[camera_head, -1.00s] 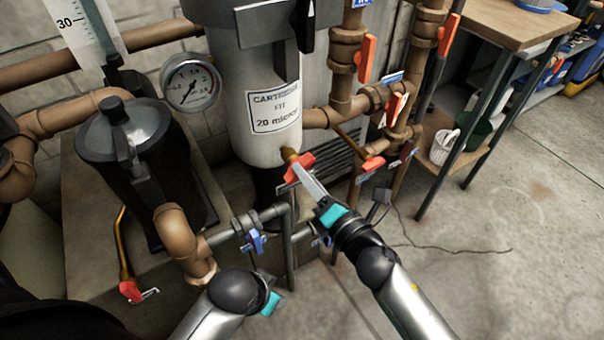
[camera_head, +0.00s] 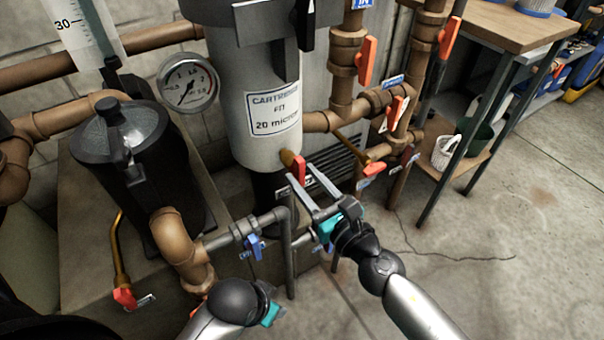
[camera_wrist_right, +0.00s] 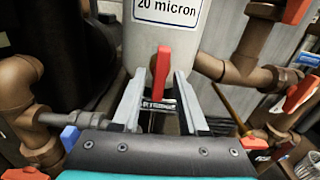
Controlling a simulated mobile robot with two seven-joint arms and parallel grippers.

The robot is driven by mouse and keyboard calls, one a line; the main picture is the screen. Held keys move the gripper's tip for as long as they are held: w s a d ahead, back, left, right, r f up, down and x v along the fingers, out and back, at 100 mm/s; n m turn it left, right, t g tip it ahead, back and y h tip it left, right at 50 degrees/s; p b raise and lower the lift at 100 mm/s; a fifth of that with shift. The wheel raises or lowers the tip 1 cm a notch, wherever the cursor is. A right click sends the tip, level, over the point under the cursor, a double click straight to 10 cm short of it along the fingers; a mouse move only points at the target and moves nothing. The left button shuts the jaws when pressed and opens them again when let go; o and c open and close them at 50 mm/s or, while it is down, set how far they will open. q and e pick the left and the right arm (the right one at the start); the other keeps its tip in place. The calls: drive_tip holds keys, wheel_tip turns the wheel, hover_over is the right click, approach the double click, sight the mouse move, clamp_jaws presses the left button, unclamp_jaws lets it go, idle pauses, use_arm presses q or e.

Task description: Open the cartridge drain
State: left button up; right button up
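The cartridge filter (camera_head: 262,110) is a pale grey cylinder with a label reading "CARTRIDGE" and "20 micron". Its drain is a small brass outlet (camera_head: 287,157) low on the body, with a red lever handle (camera_head: 300,170). The handle now looks upright in the head view. My right gripper (camera_head: 303,178) is open just in front of it. In the wrist view the red handle (camera_wrist_right: 161,72) shows between the two spread fingers, with a gap on each side. My left gripper (camera_head: 270,314) is low in the head view; its fingers are hidden.
A black strainer pot (camera_head: 125,140) and a round gauge (camera_head: 188,82) stand left. Brown pipes with red-handled valves (camera_head: 366,60) rise at right. A grey pipe with a blue valve (camera_head: 254,246) runs below the drain. A wooden bench (camera_head: 490,22) stands right; open floor lies before it.

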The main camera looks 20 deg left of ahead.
drive_tip(key=shift+o, duration=0.7)
drive_tip(key=shift+d, duration=0.1)
drive_tip(key=v, duration=0.7)
idle(1.0)
